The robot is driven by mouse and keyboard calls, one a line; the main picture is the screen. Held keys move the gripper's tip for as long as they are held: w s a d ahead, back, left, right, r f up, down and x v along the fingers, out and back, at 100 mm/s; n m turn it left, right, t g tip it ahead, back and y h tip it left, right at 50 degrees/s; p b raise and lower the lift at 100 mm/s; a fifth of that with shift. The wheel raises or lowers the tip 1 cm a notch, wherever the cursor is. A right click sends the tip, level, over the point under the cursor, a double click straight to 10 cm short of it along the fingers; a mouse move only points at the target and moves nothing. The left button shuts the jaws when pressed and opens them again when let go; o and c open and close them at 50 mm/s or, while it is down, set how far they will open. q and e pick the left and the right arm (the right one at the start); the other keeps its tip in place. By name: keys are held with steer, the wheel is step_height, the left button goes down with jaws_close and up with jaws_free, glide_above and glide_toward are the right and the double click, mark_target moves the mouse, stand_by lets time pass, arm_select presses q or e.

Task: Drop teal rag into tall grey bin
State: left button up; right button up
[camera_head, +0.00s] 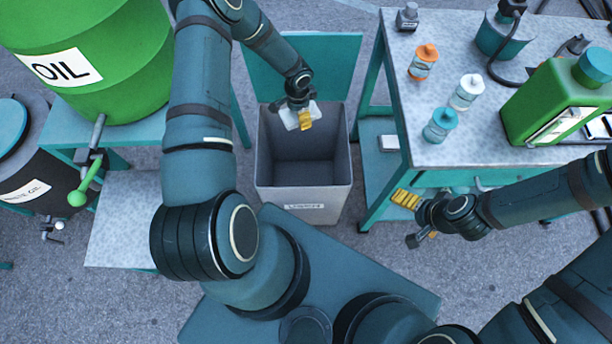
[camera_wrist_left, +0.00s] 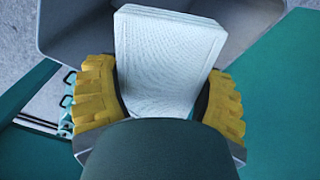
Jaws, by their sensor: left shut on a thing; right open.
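The tall grey bin (camera_head: 303,195) stands open in the middle of the head view, with a label on its front. My left gripper (camera_head: 303,118) is above the bin's far part. It is shut on a folded cloth (camera_head: 290,117), which looks pale bluish-white rather than teal. In the left wrist view the cloth (camera_wrist_left: 170,60) sticks out between the yellow fingers of the left gripper (camera_wrist_left: 160,100), with the bin's grey wall (camera_wrist_left: 75,25) beyond it. My right gripper (camera_head: 411,220) is open and empty beside the right-hand bench. No clearly teal rag shows.
The bench (camera_head: 470,165) on the right carries small jars (camera_head: 440,124), a green canister (camera_head: 560,100) and an oil can (camera_head: 503,35). A green oil drum (camera_head: 90,50) stands at the left. A teal panel (camera_head: 335,60) lies just behind the bin.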

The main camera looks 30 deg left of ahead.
arm_select(q)
steer(key=shift+f, duration=0.9)
steer(key=o, duration=1.2)
steer(key=shift+c, duration=0.2)
steer(key=shift+r, duration=0.15)
step_height(320, 180, up, 12)
steer(key=shift+f, duration=0.1)
